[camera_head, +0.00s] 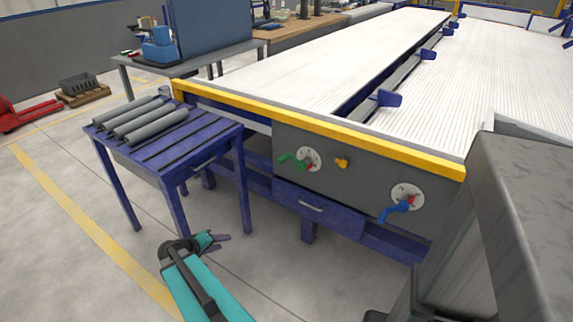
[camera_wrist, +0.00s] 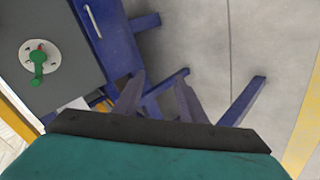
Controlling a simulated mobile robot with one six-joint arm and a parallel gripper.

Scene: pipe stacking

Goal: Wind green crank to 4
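The green crank (camera_head: 290,160) sits on a round white dial (camera_head: 309,153) on the grey front panel of the long table. Its arm points left in the head view. In the wrist view the green crank (camera_wrist: 38,69) and its dial (camera_wrist: 53,57) are at the upper left, with a red part by the hub. The dial's marks are too small to read. My gripper (camera_head: 223,242) is below and left of the crank, apart from it, over the floor. In the wrist view my gripper (camera_wrist: 160,88) shows two separated fingers with nothing between them.
A blue crank (camera_head: 397,210) on another dial and a yellow knob (camera_head: 342,162) share the panel. A blue drawer (camera_head: 318,209) hangs below. A blue side table (camera_head: 205,148) with several grey pipes (camera_head: 150,123) stands left. Floor is clear around my gripper.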

